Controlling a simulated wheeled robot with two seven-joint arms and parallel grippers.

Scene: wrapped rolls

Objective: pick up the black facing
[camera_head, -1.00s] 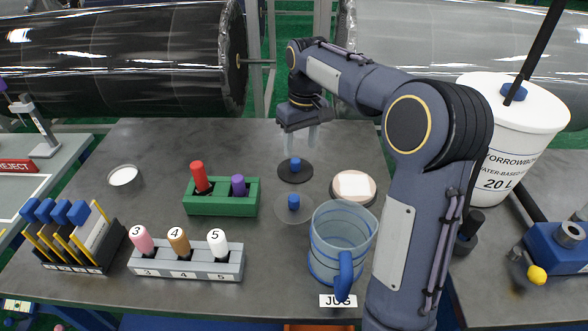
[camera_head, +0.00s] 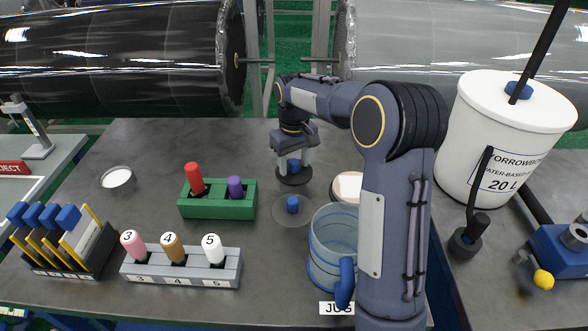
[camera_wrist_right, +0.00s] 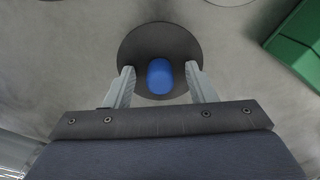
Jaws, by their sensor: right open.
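The black facing (camera_head: 294,178) is a flat dark disc with a blue knob (camera_wrist_right: 160,76) standing at its middle, on the grey table. In the right wrist view the disc (camera_wrist_right: 135,45) lies beneath my right gripper. My right gripper (camera_head: 293,163) is open, with its two pale fingers on either side of the blue knob. A gap shows between the knob and each finger in the wrist view. My left gripper is not in view.
A clear disc with a blue knob (camera_head: 292,205) lies just in front. A green holder (camera_head: 217,207) stands left, a jug (camera_head: 330,250) front right, and a round dish with a pale pad (camera_head: 347,187) to the right. A white bucket (camera_head: 500,140) stands farther right.

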